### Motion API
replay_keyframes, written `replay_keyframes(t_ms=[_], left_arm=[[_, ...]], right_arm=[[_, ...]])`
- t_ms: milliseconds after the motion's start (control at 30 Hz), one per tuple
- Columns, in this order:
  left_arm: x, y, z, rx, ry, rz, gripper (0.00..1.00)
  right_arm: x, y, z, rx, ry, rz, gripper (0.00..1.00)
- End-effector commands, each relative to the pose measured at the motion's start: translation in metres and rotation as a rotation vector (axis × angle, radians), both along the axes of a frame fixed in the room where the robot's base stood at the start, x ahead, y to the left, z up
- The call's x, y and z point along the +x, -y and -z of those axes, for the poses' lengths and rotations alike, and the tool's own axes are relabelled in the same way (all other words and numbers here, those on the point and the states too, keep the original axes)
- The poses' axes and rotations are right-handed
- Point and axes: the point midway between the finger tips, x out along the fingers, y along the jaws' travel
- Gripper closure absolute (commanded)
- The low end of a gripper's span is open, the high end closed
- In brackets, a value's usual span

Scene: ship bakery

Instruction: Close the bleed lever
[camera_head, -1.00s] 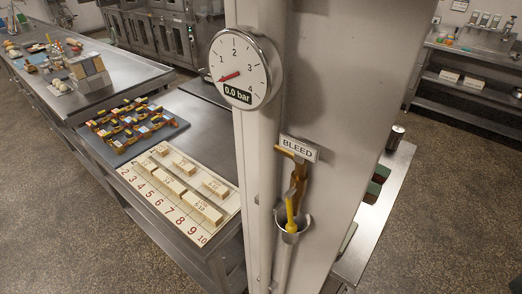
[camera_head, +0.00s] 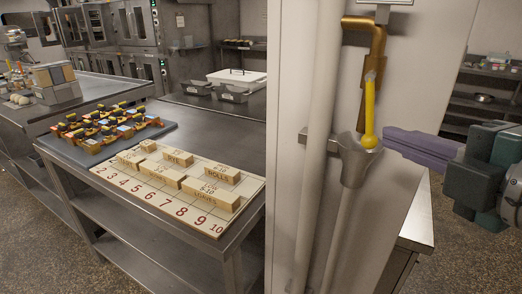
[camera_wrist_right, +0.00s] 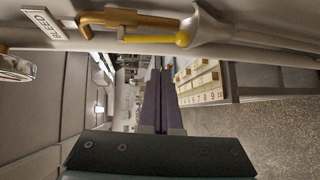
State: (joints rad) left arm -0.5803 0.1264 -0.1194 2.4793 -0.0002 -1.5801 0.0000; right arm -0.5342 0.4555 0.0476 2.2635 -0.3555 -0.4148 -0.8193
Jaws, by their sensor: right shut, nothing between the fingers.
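The yellow bleed lever (camera_head: 369,105) hangs straight down along the front of the brass bleed pipe (camera_head: 365,45), its ball end just above the mouth of a grey drain funnel (camera_head: 354,160). In the right wrist view the lever (camera_wrist_right: 152,38) lies along the brass pipe (camera_wrist_right: 115,18), near the top of the picture. My right gripper (camera_head: 388,138) has long purple fingers and is shut and empty. Its tips appear just right of the lever's ball end; whether they touch it I cannot tell. The wrist view shows the shut fingers (camera_wrist_right: 160,72) apart from the lever. My left gripper is out of view.
A white post carries the bleed pipe. The BLEED sign (camera_wrist_right: 42,25) and part of the gauge (camera_wrist_right: 15,68) show in the wrist view. A steel table (camera_head: 245,150) at left holds a numbered board (camera_head: 120,178) with wooden blocks. A low steel bench (camera_head: 418,225) stands behind the post.

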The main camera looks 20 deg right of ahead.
Motion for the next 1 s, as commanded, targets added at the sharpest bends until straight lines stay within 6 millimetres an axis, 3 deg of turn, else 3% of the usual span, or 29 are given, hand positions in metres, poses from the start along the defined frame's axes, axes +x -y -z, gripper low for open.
replay_keyframes(t_ms=[33,133,667,1000], left_arm=[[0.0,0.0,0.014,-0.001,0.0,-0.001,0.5],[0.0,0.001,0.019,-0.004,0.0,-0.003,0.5],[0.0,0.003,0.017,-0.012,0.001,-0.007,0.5],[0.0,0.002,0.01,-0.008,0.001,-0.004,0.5]], right_arm=[[0.001,0.0,0.01,-0.03,0.017,-0.017,1.0],[0.003,-0.002,0.01,-0.07,0.041,-0.041,1.0],[0.009,-0.003,0.009,-0.082,0.048,-0.05,1.0],[0.063,-0.002,0.015,-0.081,0.049,-0.049,1.0]])
